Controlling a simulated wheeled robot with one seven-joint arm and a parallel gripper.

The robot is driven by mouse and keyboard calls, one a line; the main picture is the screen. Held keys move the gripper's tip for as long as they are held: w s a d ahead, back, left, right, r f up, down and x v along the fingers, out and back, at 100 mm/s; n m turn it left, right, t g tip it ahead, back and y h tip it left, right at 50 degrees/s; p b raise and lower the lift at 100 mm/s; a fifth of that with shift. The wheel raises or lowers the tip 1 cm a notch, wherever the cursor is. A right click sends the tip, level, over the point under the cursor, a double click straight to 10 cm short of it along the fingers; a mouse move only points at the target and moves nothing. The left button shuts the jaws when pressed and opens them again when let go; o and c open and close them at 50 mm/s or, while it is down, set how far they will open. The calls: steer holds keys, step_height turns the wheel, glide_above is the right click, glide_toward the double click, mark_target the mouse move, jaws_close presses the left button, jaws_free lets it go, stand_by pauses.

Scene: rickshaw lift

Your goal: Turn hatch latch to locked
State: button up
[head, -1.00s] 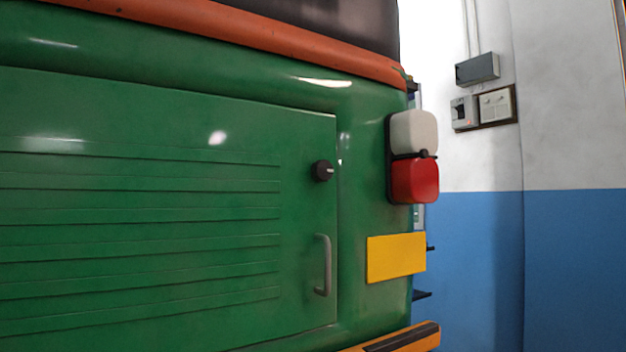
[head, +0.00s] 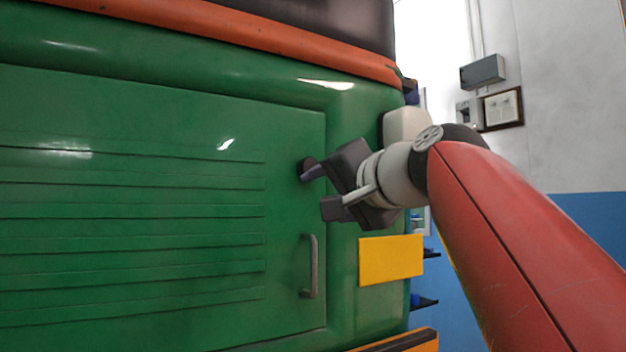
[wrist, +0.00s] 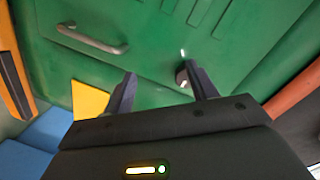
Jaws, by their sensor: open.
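The hatch latch is a small dark round knob (head: 304,164) on the upper right of the green hatch (head: 190,130). In the head view my gripper (head: 322,190) is in front of the hatch's right edge, with its upper finger overlapping the knob and its lower finger below it. In the wrist view my gripper (wrist: 158,76) is open with nothing between its fingers. The knob (wrist: 181,76) shows there right beside the right fingertip and is partly hidden by it. I cannot tell whether they touch, nor which way the latch is turned.
A grey hatch handle (head: 311,266) stands out below the latch. A yellow plate (head: 391,260) is to the right of the handle. My arm hides the red lamp; the white lamp (head: 405,125) partly shows. The blue wall (head: 600,220) stands behind.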

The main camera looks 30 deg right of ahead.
step_height(320, 180, up, 5)
steer(key=d+t, duration=0.1)
steer(key=d, duration=0.1)
steer(key=w, duration=0.6)
steer(key=shift+w+a+m+p, duration=0.25)
steer(key=shift+w+m+p, duration=0.05)
steer(key=shift+m+p, duration=0.1)
steer(key=c, duration=1)
